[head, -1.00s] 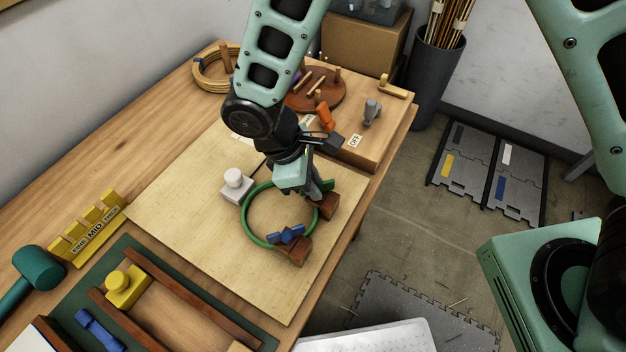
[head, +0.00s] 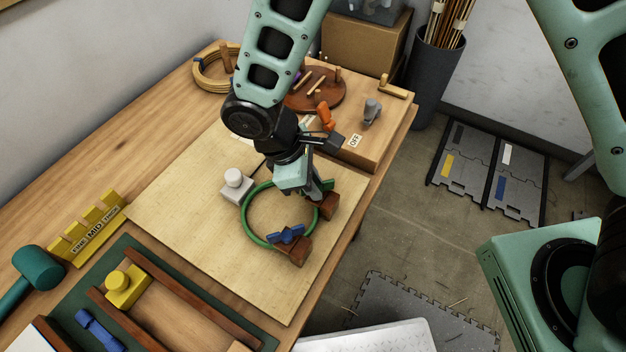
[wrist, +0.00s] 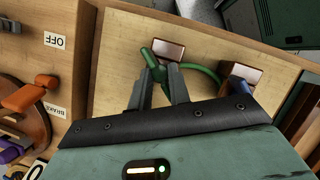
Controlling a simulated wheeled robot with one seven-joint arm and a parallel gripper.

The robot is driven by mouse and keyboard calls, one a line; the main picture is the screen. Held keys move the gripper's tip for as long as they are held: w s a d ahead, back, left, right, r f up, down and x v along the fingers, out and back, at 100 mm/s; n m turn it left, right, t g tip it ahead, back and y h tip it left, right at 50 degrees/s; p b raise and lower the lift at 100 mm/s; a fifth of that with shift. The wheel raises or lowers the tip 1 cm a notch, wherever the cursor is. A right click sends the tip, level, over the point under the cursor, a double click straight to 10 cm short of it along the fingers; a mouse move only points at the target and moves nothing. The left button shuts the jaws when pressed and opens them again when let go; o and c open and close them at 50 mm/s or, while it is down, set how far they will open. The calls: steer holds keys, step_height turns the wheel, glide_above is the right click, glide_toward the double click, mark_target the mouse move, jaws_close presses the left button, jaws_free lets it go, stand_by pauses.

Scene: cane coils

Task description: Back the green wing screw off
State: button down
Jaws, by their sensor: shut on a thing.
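The green wing screw (head: 328,186) sits at the right of the green ring (head: 247,226), by a brown block (head: 329,208). A blue wing screw (head: 287,234) sits on a second brown block (head: 297,251) at the ring's front edge.
A white knob on a square base (head: 235,184) stands at the ring's left. A wooden box with an OFF label (head: 356,141) and a grey lever (head: 371,110) stands behind. The pale board (head: 185,195) is clear left of the ring.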

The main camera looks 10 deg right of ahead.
steer(key=shift+f, duration=0.15)
steer(key=c, duration=1.3)
jaws_free()
steer(key=b+v, duration=0.2)
steer(key=v, duration=1.5)
steer(key=shift+a+r+b, duration=0.1)
steer(key=shift+r+b, duration=0.15)
steer(key=shift+b, duration=0.1)
